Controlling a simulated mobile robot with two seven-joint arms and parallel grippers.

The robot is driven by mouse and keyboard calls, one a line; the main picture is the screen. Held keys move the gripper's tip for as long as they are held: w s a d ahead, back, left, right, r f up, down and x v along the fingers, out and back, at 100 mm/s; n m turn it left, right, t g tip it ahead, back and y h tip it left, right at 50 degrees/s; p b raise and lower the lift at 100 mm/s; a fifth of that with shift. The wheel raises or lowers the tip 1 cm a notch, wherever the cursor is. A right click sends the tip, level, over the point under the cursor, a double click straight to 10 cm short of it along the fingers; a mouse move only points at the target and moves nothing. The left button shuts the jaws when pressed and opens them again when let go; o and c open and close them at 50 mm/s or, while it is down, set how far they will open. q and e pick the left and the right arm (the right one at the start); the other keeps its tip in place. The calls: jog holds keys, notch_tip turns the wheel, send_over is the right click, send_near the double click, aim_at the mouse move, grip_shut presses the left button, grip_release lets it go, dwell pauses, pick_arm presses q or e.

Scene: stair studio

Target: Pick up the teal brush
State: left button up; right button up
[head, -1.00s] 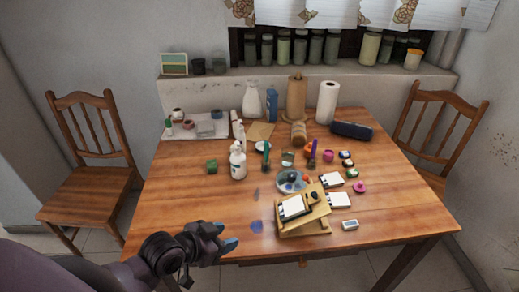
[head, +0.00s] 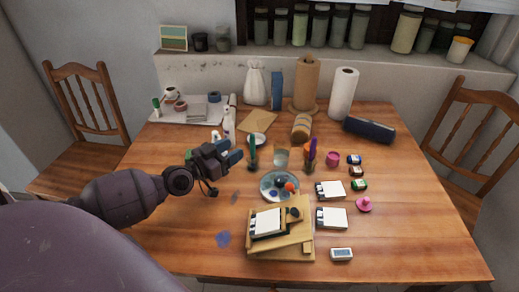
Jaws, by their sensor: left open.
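The teal brush (head: 252,151) stands upright on the wooden table, left of a clear glass jar (head: 281,156). My left gripper (head: 236,153) is open, with its blue-tipped fingers just to the left of the brush. The fingers point toward the brush with nothing visible between them. I cannot tell whether a fingertip touches it. My right gripper is not in view.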

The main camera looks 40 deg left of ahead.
aim_at(252, 138)
pick_arm(q)
jog(key=shift+x, duration=5.05)
jog(key=shift+r, duration=0.1)
grip_shut()
